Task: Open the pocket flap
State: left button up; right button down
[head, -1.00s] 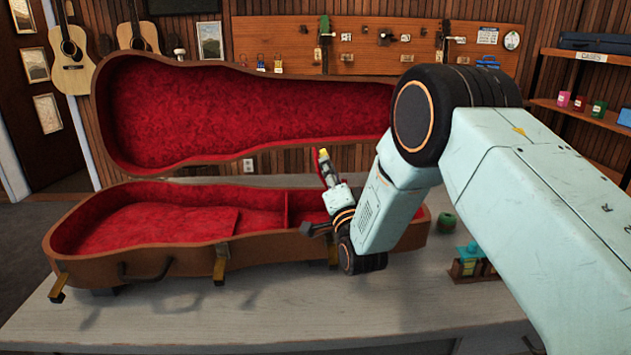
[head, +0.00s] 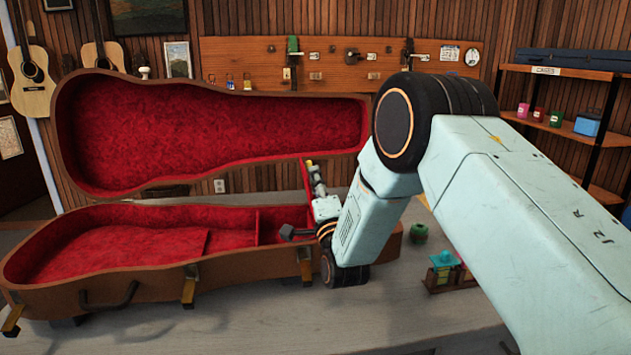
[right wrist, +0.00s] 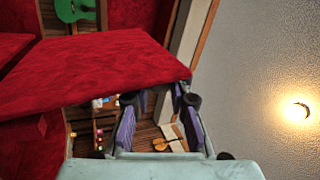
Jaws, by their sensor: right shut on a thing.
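An open brown ukulele case (head: 145,287) with red plush lining lies on the grey bench, its lid standing up behind. A raised red pocket flap (head: 306,182) shows as a thin, nearly upright strip at the case's right end. It fills the upper middle of the right wrist view as a red panel (right wrist: 110,72). My right gripper (head: 311,170) is shut on the flap, above the right compartment. Its fingers (right wrist: 160,105) show at the panel's edge; the exact contact is partly hidden. My right forearm covers part of the case's right end. My left gripper is out of view.
The bench front (head: 300,322) is clear. A pegboard (head: 340,65) with hardware hangs behind.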

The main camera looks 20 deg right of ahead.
jog(key=shift+f, duration=0.25)
jog(key=c, duration=1.3)
grip_release()
jog(key=shift+s+r, duration=0.1)
jog(key=shift+r, duration=0.05)
jog(key=shift+o, duration=0.2)
jog(key=v, duration=1.2)
jog(key=shift+a, duration=0.1)
